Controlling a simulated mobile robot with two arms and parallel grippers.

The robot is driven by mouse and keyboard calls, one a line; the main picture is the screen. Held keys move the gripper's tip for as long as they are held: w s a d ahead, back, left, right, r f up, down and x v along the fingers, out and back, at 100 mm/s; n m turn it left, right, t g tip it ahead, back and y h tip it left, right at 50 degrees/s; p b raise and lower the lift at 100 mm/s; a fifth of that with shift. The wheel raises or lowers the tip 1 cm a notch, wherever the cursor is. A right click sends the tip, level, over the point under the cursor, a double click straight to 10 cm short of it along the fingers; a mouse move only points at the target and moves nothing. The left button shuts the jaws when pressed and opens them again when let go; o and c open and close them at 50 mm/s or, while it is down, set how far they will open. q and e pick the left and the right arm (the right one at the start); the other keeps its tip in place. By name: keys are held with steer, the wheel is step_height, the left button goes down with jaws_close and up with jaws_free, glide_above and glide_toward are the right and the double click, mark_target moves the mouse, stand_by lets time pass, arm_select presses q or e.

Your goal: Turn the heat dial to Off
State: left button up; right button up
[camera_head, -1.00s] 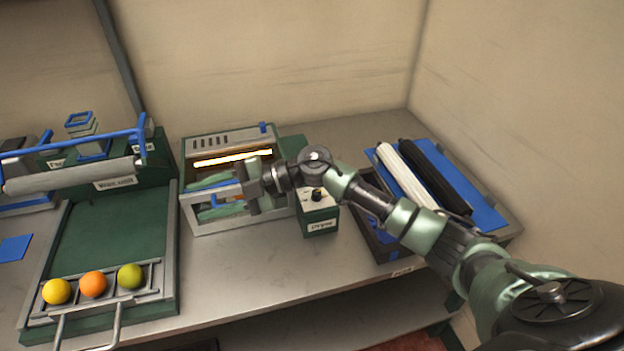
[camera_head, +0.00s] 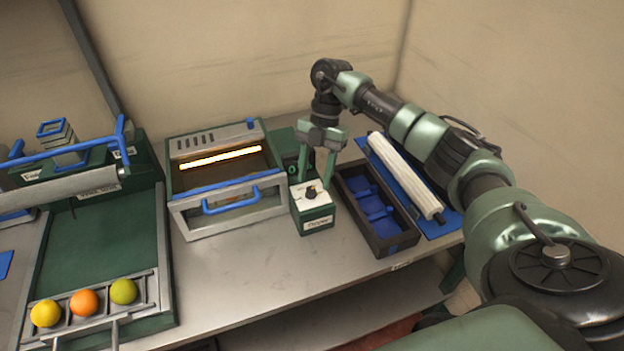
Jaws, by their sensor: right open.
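The heat dial (camera_head: 311,191) is a small black knob on the white top of a green control box (camera_head: 317,226) with a white label on its front. My right gripper (camera_head: 315,178) points down just above and behind the dial, its two green fingers apart with nothing between them. Whether a fingertip touches the knob cannot be told. The dryer (camera_head: 183,218) stands left of the box, with a bright glowing bar (camera_head: 220,158) inside and a blue handle on its front. The dial's pointer marking is too small to read. My left gripper is not in view.
A dark tray with blue compartments (camera_head: 402,241) stands close right of the box, with a white roller (camera_head: 405,177) beyond it. The table in front of the box is clear.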

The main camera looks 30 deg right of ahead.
mark_target(311, 192)
steer(key=shift+x, duration=1.05)
steer(key=shift+w+a+f, duration=0.15)
steer(key=shift+w+f, duration=0.05)
steer(key=shift+f, duration=0.2)
steer(key=shift+s, duration=0.1)
jaws_close()
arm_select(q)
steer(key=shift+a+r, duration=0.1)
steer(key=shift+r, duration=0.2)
